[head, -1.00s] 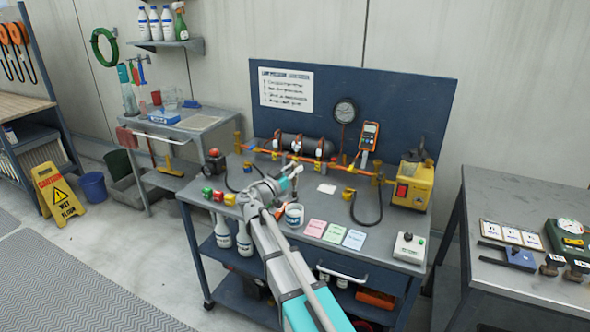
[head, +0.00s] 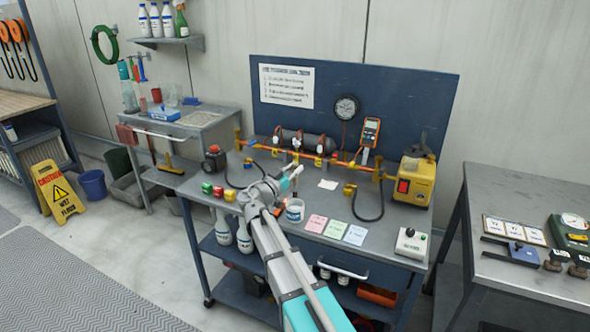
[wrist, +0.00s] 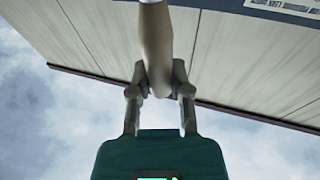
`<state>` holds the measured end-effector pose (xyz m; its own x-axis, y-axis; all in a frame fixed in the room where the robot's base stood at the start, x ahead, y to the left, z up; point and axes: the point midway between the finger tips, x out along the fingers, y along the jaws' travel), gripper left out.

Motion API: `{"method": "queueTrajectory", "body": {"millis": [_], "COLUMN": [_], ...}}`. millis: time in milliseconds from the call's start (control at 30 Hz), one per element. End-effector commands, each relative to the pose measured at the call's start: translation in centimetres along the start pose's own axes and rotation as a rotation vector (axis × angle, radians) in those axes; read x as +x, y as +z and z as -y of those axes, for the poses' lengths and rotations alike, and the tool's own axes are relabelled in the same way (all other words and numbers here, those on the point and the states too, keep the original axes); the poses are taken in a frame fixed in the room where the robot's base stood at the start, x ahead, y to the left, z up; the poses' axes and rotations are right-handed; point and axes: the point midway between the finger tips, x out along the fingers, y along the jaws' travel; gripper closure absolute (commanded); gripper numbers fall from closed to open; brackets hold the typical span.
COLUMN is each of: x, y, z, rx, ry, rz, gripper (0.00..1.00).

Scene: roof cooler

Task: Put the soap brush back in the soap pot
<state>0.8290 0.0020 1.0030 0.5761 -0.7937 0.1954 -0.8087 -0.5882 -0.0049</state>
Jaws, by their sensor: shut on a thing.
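The soap pot (head: 294,213), a small white tub with a blue label, stands on the grey workbench just below and in front of my gripper. My gripper (head: 294,178) is above the bench, close over the pot. In the wrist view my gripper (wrist: 158,78) is shut on the soap brush (wrist: 155,35), whose pale, rounded handle runs up between the fingers and out of the top edge. The brush is very small in the head view, and its bristle end cannot be made out. I cannot tell whether the brush touches the pot.
Pink, green and blue cards (head: 335,229) lie right of the pot. A copper pipe line (head: 285,152) with valves runs behind my gripper. A yellow machine (head: 412,181) stands at the right, with a grey control box (head: 410,243) in front. Coloured caps (head: 218,192) sit left.

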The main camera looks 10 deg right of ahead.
Motion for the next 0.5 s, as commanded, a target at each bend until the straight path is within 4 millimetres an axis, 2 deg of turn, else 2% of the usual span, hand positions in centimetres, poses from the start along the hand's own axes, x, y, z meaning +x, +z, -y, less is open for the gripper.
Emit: {"method": "queueTrajectory", "body": {"millis": [500], "x": [-0.6], "y": [3.2], "z": [-0.1], "rx": [0.0], "ry": [0.001], "rz": [0.0], "gripper": [1.0]}}
